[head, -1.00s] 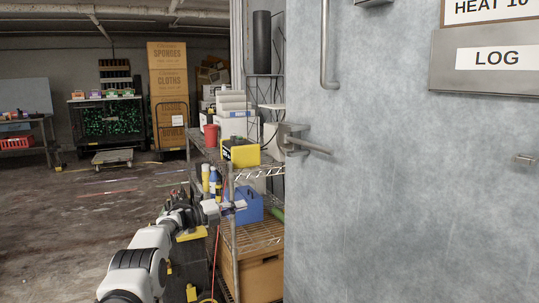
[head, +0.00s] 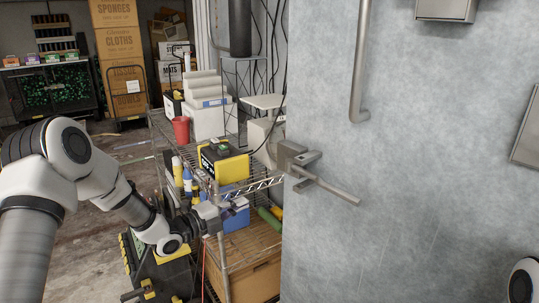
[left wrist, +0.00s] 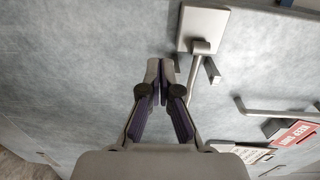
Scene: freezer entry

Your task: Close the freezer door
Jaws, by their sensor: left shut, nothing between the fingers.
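The freezer door (head: 430,170) is a large grey mottled panel filling the right of the head view. It bears a latch with a lever (head: 325,185) near its left edge and a vertical pull handle (head: 360,60). My left gripper (head: 232,210) is left of that edge, in front of the shelving. In the left wrist view the shut, empty left gripper (left wrist: 158,72) points at a grey panel (left wrist: 80,60) with a latch (left wrist: 203,28) close to its tips. Whether the tips touch the panel, I cannot tell. My right gripper is out of view; only a piece of my arm shows at bottom right.
A wire shelf (head: 225,190) with a yellow-black box (head: 222,162), a red bucket (head: 180,129) and a blue bin (head: 236,217) stands close beside my left arm. Stacked cartons (head: 120,45) are at the back. Some floor (head: 60,240) is open on the left.

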